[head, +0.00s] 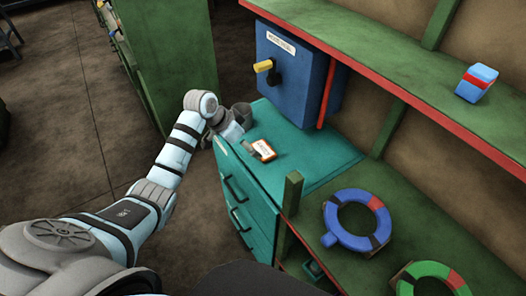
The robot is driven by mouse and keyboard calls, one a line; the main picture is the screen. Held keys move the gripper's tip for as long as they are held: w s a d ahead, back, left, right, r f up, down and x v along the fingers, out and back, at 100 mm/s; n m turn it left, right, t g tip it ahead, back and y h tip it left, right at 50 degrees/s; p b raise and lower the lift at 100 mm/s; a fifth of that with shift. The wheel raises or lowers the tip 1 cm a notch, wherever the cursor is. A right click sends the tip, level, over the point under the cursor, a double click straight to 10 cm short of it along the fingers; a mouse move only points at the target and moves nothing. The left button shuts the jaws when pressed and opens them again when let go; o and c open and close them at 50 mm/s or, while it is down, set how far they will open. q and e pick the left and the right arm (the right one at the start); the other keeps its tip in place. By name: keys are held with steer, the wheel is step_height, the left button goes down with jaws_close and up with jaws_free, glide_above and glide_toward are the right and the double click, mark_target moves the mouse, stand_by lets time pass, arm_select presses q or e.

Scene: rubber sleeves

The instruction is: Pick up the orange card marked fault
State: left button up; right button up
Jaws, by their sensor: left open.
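The orange card (264,151), with a pale face and an orange-brown edge, lies on the teal top of the drawer cabinet near its front left edge. Its lettering is too small to read. My left gripper (247,142) reaches in over the front left edge of the cabinet top, with its tip right beside the card's left side. It is open, with nothing seen in it. I cannot tell whether it touches the card. My right gripper is not in view.
A blue box (290,70) with a yellow-handled switch stands behind the card. A green shelf (400,75) with a red edge runs above. A blue ring (357,243) and a green ring (408,285) lie on the lower shelf. The teal top right of the card is clear.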

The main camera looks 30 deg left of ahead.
mark_target(262, 150)
arm_select(q)
steer(key=x, duration=0.4)
steer(key=w+x, duration=0.1)
steer(key=x, duration=0.1)
steer(key=shift+w+d+b, duration=0.2)
steer(key=shift+d+b, duration=0.15)
steer(key=shift+d, duration=0.1)
steer(key=c, duration=1.2)
